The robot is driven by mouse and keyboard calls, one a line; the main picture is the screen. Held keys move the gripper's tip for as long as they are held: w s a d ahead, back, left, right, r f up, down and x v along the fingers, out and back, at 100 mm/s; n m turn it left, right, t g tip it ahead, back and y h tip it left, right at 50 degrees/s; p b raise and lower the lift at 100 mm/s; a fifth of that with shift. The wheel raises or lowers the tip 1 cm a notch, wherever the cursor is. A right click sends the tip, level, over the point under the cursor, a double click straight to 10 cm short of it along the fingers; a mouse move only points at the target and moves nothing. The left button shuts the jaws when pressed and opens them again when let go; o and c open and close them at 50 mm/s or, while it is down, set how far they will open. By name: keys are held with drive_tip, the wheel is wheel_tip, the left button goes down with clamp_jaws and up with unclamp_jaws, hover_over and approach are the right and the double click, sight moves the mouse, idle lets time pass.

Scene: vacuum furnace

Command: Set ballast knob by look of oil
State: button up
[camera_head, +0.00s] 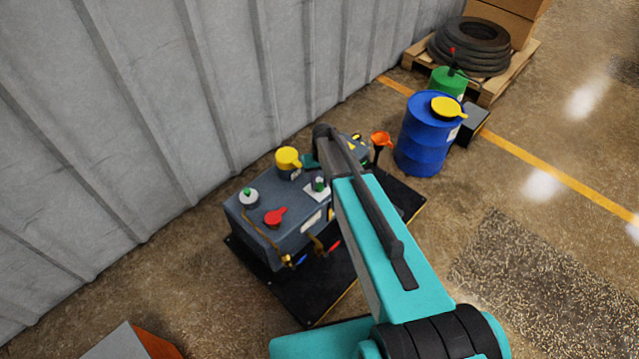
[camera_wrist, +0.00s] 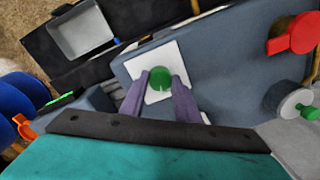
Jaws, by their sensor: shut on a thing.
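The pump (camera_head: 252,226) is a dark grey box on a black tray (camera_head: 307,297) by the wall. On its top, a green knob (camera_wrist: 160,80) sits on a white square plate (camera_wrist: 172,55); the plate also shows in the head view (camera_head: 311,195). My gripper (camera_wrist: 160,87) has its two purple fingers on either side of the green knob, shut on it. A red lever (camera_wrist: 293,36) and a grey cap with a green tip (camera_wrist: 292,104) are on the pump top to the right in the wrist view. No oil sight glass can be made out clearly.
A yellow cap (camera_head: 288,158) stands at the pump's back edge. An orange funnel (camera_head: 381,139) and a blue drum (camera_head: 424,140) with a yellow lid stand to the right. Tyres (camera_head: 470,47) lie on a pallet farther back. The corrugated wall (camera_head: 130,120) is close behind the pump.

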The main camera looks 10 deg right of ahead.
sight(321, 184)
drive_tip(key=shift+n, duration=1.9)
drive_tip(key=o, duration=1)
drive_tip(key=shift+o, duration=0.2)
drive_tip(key=shift+r, duration=0.15)
wheel_tip(321, 184, up, 14)
drive_tip(key=b, duration=0.1)
drive_tip(key=shift+w+d+f, duration=0.2)
drive_tip(key=shift+d, duration=0.1)
